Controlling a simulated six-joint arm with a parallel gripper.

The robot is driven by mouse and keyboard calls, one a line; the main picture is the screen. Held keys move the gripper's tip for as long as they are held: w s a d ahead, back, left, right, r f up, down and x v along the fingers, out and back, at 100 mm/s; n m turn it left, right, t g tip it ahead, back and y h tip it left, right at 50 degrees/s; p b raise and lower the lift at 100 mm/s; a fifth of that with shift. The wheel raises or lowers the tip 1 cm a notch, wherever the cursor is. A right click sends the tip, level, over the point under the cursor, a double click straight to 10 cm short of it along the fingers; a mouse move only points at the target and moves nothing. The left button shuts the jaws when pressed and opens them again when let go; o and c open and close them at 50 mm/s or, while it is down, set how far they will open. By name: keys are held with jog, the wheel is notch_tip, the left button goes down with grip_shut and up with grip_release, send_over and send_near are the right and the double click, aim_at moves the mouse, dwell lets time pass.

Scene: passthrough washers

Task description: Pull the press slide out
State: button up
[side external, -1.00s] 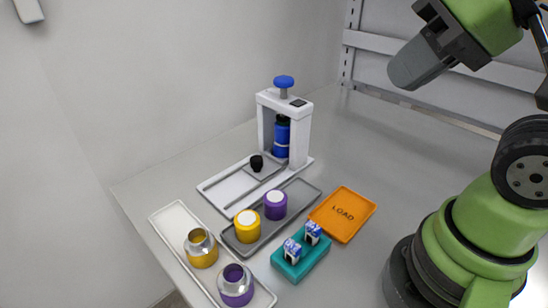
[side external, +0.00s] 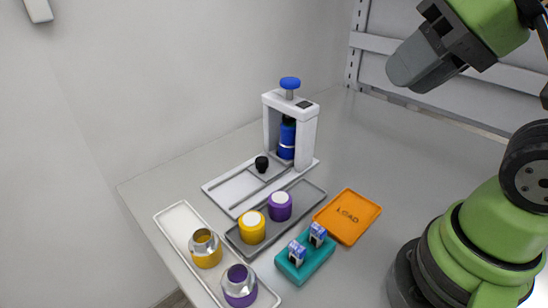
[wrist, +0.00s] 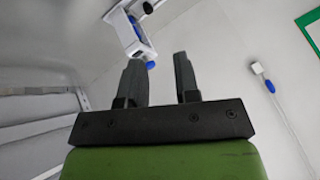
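The white press (side external: 309,134) stands upright near the back of the table, with a blue knob (side external: 290,83) on top. Its slide (side external: 281,170) is a grey plate on the white base rails, with a black knob (side external: 261,163) at its front. A blue cylinder (side external: 287,140) stands under the press frame. My gripper (side external: 402,72) is high above the table at the upper right, well apart from the press. In the wrist view its two fingers (wrist: 160,78) are spread with nothing between them, and the press (wrist: 133,36) shows beyond them.
A grey tray with yellow (side external: 252,227) and purple (side external: 279,206) pots lies in front of the press. A white tray (side external: 176,221) holds two metal-necked containers. A teal block (side external: 304,265) and an orange LOAD tray (side external: 348,216) are nearby. The table behind is clear.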

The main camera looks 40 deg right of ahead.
jog(key=o, duration=0.5)
jog(key=shift+m+g+h, duration=0.7)
jog(key=shift+g, duration=0.1)
jog(key=w, duration=0.4)
jog(key=w+d, duration=0.1)
jog(key=w, duration=0.1)
jog(key=shift+w+f, duration=0.1)
jog(key=shift+f, duration=0.1)
jog(key=shift+c, duration=0.2)
jog(key=m+g+h, duration=0.2)
jog(key=m+h, duration=0.1)
jog(key=h, duration=0.1)
send_over(261, 160)
jog(key=s+a, duration=0.3)
notch_tip(261, 160, down, 19)
jog(key=x, duration=0.9)
jog(key=shift+w+d+f, duration=0.1)
jog(key=shift+d+f, duration=0.15)
jog(key=shift+f, duration=0.05)
